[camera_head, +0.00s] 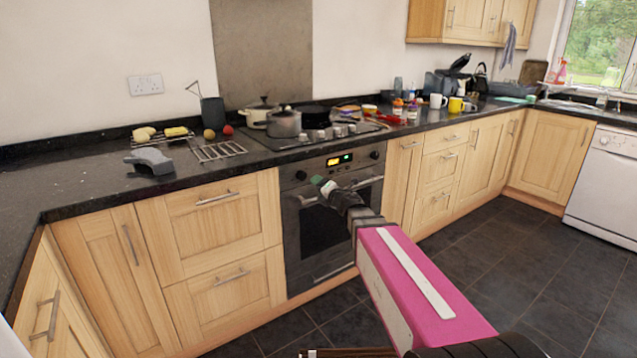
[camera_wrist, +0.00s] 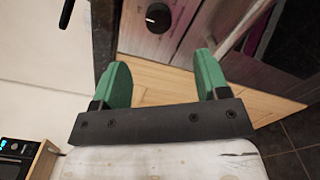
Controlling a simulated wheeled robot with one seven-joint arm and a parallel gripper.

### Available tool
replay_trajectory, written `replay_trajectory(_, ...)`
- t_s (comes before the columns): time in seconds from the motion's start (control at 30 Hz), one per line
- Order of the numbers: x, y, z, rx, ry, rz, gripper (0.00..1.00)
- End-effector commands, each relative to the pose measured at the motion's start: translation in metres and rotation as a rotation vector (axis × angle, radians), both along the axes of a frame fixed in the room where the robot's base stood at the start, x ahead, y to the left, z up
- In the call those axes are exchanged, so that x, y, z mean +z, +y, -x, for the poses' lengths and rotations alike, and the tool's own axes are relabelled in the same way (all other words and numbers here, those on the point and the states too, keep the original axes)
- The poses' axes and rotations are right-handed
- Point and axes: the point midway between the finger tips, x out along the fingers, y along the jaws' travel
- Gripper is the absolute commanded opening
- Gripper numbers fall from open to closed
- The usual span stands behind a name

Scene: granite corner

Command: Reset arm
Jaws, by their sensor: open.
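My gripper (camera_head: 322,187) is at the end of my pink and white arm, in front of the oven in the head view. In the wrist view my gripper (camera_wrist: 160,82) shows two green fingertips spread apart with nothing between them. The gripper is open and empty. The oven (camera_head: 322,226) has a lit display, and its door looks closed. One oven knob (camera_wrist: 158,17) shows just beyond the fingers in the wrist view. I cannot tell how far the fingertips are from the oven front.
The dark worktop (camera_head: 85,186) carries a grey object (camera_head: 150,160), a wire rack (camera_head: 219,152), a pot (camera_head: 284,123) and several mugs and jars. Wooden cabinets (camera_head: 222,203) line the front below. A white dishwasher (camera_head: 604,185) stands at right. The tiled floor (camera_head: 520,265) is clear.

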Motion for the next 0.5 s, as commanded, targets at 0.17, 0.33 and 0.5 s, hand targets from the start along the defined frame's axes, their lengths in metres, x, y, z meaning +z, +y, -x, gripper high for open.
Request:
replay_trajectory(0.17,-0.011,-0.029,-0.002,-0.147,0.098,-0.122,0.68)
replay_trajectory(0.33,-0.041,-0.084,0.003,-0.426,0.296,-0.365,0.68)
replay_trajectory(0.5,-0.090,-0.140,0.029,-0.755,0.538,-0.656,0.68)
